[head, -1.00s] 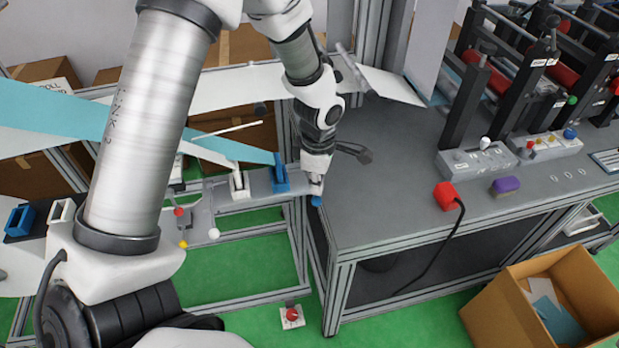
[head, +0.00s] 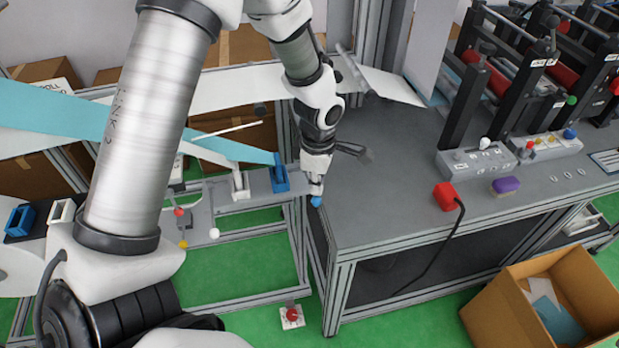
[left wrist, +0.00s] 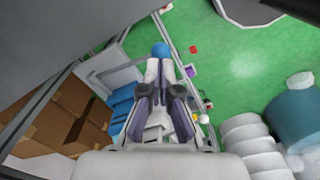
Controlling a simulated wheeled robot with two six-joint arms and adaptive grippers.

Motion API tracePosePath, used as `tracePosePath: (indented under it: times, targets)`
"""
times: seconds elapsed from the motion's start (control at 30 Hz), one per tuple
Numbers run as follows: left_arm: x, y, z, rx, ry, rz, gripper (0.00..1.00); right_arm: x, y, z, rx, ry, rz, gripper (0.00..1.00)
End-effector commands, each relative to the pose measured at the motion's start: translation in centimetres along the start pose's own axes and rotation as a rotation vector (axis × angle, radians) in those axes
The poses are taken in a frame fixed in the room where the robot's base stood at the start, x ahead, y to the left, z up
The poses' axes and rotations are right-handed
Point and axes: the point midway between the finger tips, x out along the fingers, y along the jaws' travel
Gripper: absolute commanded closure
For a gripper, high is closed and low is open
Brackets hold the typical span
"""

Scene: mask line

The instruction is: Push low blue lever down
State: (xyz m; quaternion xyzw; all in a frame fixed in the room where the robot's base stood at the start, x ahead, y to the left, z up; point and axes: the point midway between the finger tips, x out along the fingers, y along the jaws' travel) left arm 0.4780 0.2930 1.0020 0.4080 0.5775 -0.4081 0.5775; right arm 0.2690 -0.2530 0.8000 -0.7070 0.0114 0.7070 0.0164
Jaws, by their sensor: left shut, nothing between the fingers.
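The low blue lever shows as a blue knob (head: 316,201) at the left edge of the grey workbench, just under the tip of my left gripper (head: 316,188). In the left wrist view the blue knob (left wrist: 160,49) sits right at the ends of my left gripper's fingers (left wrist: 162,68). The fingers are shut with nothing between them. They look close to the knob or against it; I cannot tell if they touch. The lever's shaft is hidden. My right gripper is not in view.
The grey workbench (head: 400,200) carries a red box (head: 445,196) with a cable, a purple block (head: 506,185) and control boxes. A frame with blue (head: 280,178) and white (head: 239,185) guides is at left. A cardboard box (head: 540,315) stands on the floor at lower right.

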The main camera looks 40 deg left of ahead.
Motion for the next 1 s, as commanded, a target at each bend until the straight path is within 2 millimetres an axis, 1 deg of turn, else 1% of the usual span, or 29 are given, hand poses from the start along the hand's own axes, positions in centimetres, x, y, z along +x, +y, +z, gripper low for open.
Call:
tracePosePath:
  times: [0.23,1.0]
  targets:
    - [0.3,0.0,0.0,0.000,0.000,0.000,1.00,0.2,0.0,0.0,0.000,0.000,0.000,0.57]
    - [3.4,0.0,0.0,0.000,0.000,0.000,1.00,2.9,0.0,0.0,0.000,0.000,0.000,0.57]
